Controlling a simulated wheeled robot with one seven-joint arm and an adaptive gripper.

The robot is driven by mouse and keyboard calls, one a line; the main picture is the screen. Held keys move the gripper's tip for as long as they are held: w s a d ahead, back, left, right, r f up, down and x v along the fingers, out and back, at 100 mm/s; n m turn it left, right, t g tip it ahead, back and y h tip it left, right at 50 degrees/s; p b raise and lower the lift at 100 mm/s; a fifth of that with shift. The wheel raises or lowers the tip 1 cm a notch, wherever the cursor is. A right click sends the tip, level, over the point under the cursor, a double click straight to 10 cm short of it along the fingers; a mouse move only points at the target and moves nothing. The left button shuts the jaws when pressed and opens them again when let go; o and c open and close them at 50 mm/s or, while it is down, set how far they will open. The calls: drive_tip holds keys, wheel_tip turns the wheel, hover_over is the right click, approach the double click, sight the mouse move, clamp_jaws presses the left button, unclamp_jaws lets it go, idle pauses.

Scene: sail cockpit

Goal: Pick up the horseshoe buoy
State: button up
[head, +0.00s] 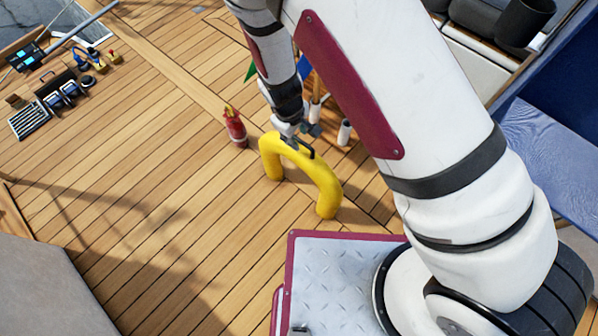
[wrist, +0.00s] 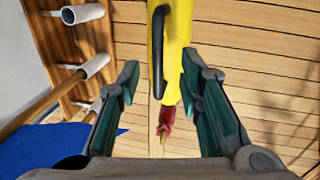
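The horseshoe buoy (head: 328,187) is yellow and stands on the wooden deck like an arch, its two ends down. A dark strap or handle (wrist: 158,55) is on it. My gripper (head: 298,134) is at the top of the arch. In the wrist view my gripper (wrist: 160,72) is open, a finger on each side of the yellow buoy (wrist: 175,45). The buoy lies closer to the right finger, with a clear gap to the left one. I cannot tell whether either finger touches it.
A red fire extinguisher (head: 235,128) stands left of the buoy. White tubes (head: 344,132) are just behind it, on a wooden rack in the wrist view. Gear and a slatted tray (head: 29,119) lie at far left. The deck between is clear.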

sight(299, 140)
drive_tip(key=f, duration=0.1)
drive_tip(key=f+b, duration=0.1)
drive_tip(key=f, duration=0.1)
drive_tip(key=f+b, duration=0.1)
drive_tip(key=shift+w+d+f, duration=0.2)
drive_tip(key=shift+w+d, duration=0.15)
drive_tip(key=shift+w, duration=0.05)
clamp_jaws()
drive_tip(key=shift+r, duration=0.1)
